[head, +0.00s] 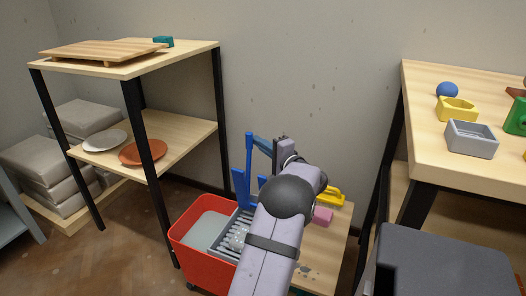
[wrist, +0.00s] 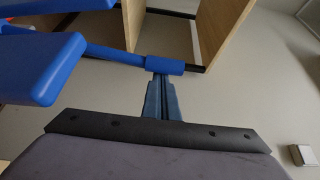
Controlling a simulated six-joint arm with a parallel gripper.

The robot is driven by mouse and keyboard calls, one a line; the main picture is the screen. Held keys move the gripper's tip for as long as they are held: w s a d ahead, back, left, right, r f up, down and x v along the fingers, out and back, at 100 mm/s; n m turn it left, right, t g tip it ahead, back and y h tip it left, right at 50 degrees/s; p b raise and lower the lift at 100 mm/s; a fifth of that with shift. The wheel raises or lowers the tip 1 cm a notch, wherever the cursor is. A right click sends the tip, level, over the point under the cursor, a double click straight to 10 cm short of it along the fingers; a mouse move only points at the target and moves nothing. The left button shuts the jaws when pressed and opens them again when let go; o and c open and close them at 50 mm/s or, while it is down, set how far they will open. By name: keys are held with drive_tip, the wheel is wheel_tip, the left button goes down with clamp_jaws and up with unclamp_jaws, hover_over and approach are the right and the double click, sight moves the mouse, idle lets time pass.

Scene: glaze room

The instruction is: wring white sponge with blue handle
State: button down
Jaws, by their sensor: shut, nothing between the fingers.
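A red bucket (head: 190,238) stands on the floor, with a grey slatted wringer (head: 222,240) at its right side. A pale speckled piece (head: 238,238), which looks like the white sponge, shows in the wringer, partly hidden by my arm. A blue handle frame (head: 249,165) rises above the wringer. Its crossbar also shows in the wrist view (wrist: 164,66), beside large blue parts. My gripper (wrist: 161,80) is shut and empty, its fingertips at the end of that crossbar. Whether they touch it, I cannot tell. In the head view my gripper (head: 281,146) is just right of the handle.
A low wooden stand (head: 325,245) holds a pink block (head: 322,215) and a yellow item (head: 333,194). A shelf (head: 180,62) with plates stands left. A table (head: 425,155) with several coloured blocks stands right. Open floor lies left of the bucket.

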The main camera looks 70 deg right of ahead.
drive_tip(key=a+f+n+t+b, duration=0.1)
drive_tip(key=a+f+n+b, duration=0.1)
drive_tip(key=a+b, duration=0.85)
drive_tip(key=a+f+n+t+b, duration=0.1)
drive_tip(key=a+f+n+b, duration=0.15)
drive_tip(key=a+b, duration=0.8)
drive_tip(key=a+f+n+t+b, duration=0.2)
drive_tip(key=a+f+n+b, duration=0.3)
drive_tip(key=f, duration=0.5)
drive_tip(key=shift+a+f+t+y, duration=0.15)
drive_tip(key=shift+a+t+y, duration=0.15)
drive_tip(key=shift+a+t, duration=0.1)
idle(0.3)
drive_tip(key=p+v, duration=0.2)
drive_tip(key=v, duration=0.5)
